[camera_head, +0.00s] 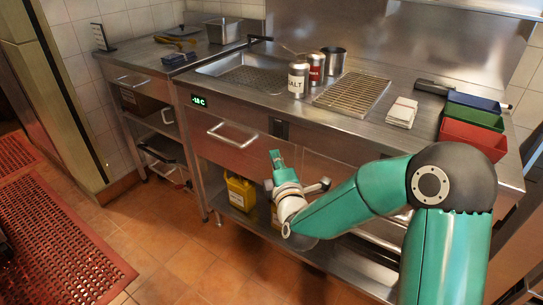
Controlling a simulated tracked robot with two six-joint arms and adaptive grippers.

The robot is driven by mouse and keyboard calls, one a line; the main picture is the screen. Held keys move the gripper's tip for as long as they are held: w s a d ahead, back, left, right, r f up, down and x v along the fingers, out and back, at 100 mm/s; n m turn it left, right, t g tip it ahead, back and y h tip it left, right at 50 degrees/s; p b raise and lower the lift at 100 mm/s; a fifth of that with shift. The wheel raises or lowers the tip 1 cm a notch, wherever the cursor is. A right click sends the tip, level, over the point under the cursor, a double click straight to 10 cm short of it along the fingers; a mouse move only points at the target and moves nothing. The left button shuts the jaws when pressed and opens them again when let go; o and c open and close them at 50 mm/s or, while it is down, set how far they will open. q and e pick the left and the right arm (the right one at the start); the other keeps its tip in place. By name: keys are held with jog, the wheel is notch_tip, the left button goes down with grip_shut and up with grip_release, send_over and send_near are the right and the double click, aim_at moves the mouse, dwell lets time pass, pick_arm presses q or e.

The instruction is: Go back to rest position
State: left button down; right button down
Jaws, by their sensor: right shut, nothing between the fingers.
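My right arm, green with a dark elbow, reaches in from the lower right. My right gripper (277,158) is shut and empty, in front of the steel counter's drawer front. It appears apart from the drawer handle (232,136), which is to its left. The drawer below the green temperature display (199,101) looks closed. My left gripper is not in view.
The steel counter (352,130) holds a salt shaker (298,80), a pepper shaker (316,70), a wire rack (352,92), folded cloths (402,112) and coloured bins (472,138). A yellow jug (240,192) stands on the lower shelf. The tiled floor at left is open, with red mats (70,240).

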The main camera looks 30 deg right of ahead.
jog(key=s+a+f+n+g+y, duration=0.1)
jog(key=a+f+g+y, duration=0.2)
jog(key=f, duration=1.2)
jog(key=s+a+f+m+g+y, duration=0.2)
jog(key=s+a+f+m+g, duration=0.25)
jog(key=f, duration=0.55)
jog(key=s+a+f+m+g+y, duration=0.1)
jog(key=s+a+f+g+y, duration=0.15)
jog(key=s+a+f, duration=0.5)
jog(key=s+a+f+m+g+y, duration=0.1)
jog(key=s+a+f+m+g, duration=0.15)
jog(key=s+m, duration=0.4)
jog(key=s+a+f+m+g+y, duration=0.1)
jog(key=s+a+f+m+g, duration=0.1)
jog(key=s+f+m+g, duration=0.35)
notch_tip(320, 180, up, 20)
jog(key=s+t+p, duration=0.1)
jog(key=s+p, duration=0.1)
jog(key=p, duration=1.6)
jog(key=shift+s+d+r, duration=0.2)
jog(key=shift+s+r, duration=0.05)
jog(key=shift+s, duration=0.1)
